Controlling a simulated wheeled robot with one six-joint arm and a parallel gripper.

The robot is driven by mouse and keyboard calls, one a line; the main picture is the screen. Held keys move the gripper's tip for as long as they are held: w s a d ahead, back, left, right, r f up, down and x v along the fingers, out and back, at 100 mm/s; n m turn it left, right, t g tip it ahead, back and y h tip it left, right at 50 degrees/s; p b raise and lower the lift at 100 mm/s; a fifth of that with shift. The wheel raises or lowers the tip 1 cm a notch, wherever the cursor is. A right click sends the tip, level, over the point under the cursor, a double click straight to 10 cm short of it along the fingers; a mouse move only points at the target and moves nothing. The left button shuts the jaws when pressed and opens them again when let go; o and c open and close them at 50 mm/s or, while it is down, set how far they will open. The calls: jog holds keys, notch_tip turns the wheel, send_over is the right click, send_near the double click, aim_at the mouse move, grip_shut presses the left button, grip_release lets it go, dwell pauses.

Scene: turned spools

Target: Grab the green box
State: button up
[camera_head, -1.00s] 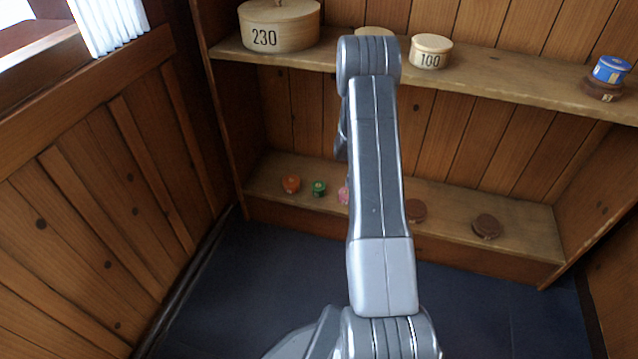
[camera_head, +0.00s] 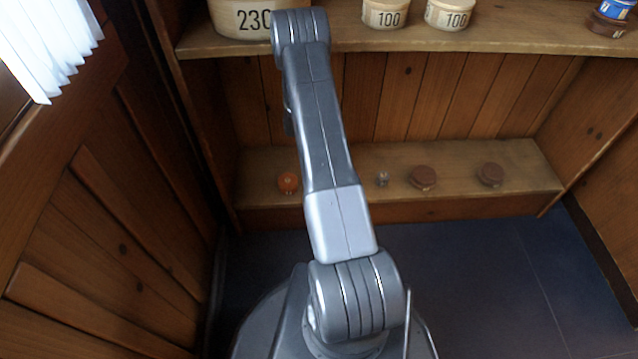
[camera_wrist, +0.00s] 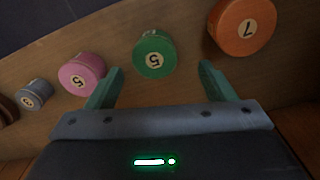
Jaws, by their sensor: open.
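The green box (camera_wrist: 153,55) is a small round box with a pale disc marked 5 on top. In the wrist view it sits on the wooden shelf, between and a little beyond the fingertips of my gripper (camera_wrist: 160,72). My gripper is open and nothing is held; I see no clear contact with the box. In the head view my arm hides the green box and my gripper.
A pink box (camera_wrist: 82,74) is close left of the green one, an orange box (camera_wrist: 242,26) close right. A grey-blue box (camera_wrist: 34,94) is further left. Brown boxes (camera_head: 423,177) stand along the lower shelf (camera_head: 460,156). The upper shelf (camera_head: 530,38) holds larger boxes.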

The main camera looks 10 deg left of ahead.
jog(key=f, duration=0.2)
jog(key=f+b, duration=0.2)
jog(key=f, duration=0.1)
jog(key=shift+s+d+f, duration=0.1)
jog(key=shift+d+f, duration=0.2)
jog(key=shift+d, duration=0.05)
jog(key=shift+c, duration=0.5)
jog(key=c, duration=1)
